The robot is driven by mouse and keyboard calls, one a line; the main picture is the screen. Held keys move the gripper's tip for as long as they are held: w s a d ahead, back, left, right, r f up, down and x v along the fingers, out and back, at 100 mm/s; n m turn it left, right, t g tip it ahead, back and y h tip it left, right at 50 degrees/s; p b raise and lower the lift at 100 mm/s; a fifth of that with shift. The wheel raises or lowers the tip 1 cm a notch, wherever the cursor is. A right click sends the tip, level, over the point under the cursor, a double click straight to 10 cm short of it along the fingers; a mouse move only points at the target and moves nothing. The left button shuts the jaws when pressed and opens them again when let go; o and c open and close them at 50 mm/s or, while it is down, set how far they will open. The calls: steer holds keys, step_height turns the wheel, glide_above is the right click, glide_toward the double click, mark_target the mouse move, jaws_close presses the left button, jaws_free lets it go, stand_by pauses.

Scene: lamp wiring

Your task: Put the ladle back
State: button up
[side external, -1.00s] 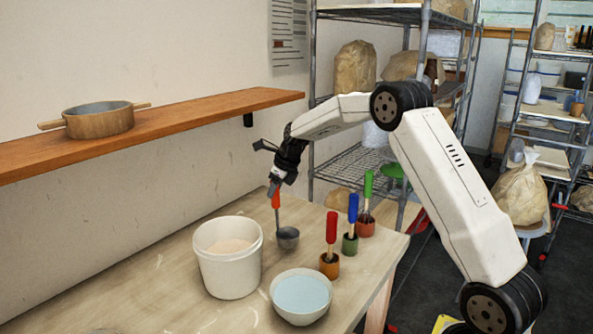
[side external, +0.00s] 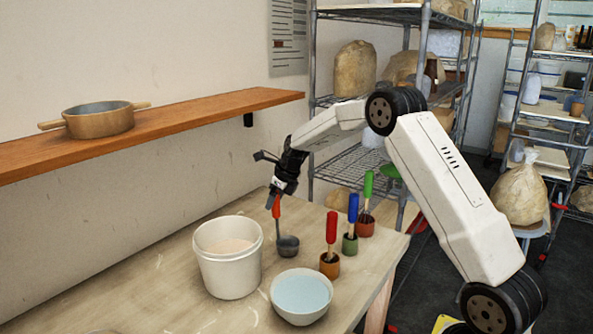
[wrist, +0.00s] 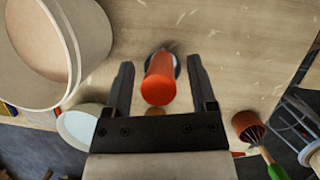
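The ladle has an orange-red handle and a grey bowl (side external: 287,246). It stands upright with its bowl low at the table, right of the white bucket; I cannot tell if the bowl touches the table. My gripper (side external: 271,202) points down at the top of the handle. In the wrist view, the ladle handle (wrist: 159,80) is between the two fingers of my gripper (wrist: 160,63), with a visible gap on each side. The fingers are open. The handle hides most of the bowl there.
The white bucket (side external: 228,275) and a bowl of pale blue liquid (side external: 301,316) stand close by. Small pots hold a red-handled tool (side external: 331,228), a blue-handled tool (side external: 353,207) and a green-handled whisk (side external: 368,184). A wooden shelf (side external: 200,113) with a pan (side external: 98,124) is on the wall.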

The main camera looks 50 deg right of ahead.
steer(key=shift+r, duration=0.15)
steer(key=v, duration=1.2)
stand_by(0.6)
steer(key=s+a+f+n+g, duration=0.1)
steer(key=s+a+f+n, duration=0.5)
steer(key=n, duration=1.1)
steer(key=s+a+f+n+h, duration=0.1)
steer(key=s+a+f+n, duration=0.6)
steer(key=s+a+n, duration=0.7)
steer(key=s+n, duration=0.2)
steer(key=s, duration=0.2)
steer(key=shift+s+a+f+n+g, duration=0.15)
steer(key=shift+a+f+n+g, duration=0.1)
steer(key=shift+a+n+g, duration=0.15)
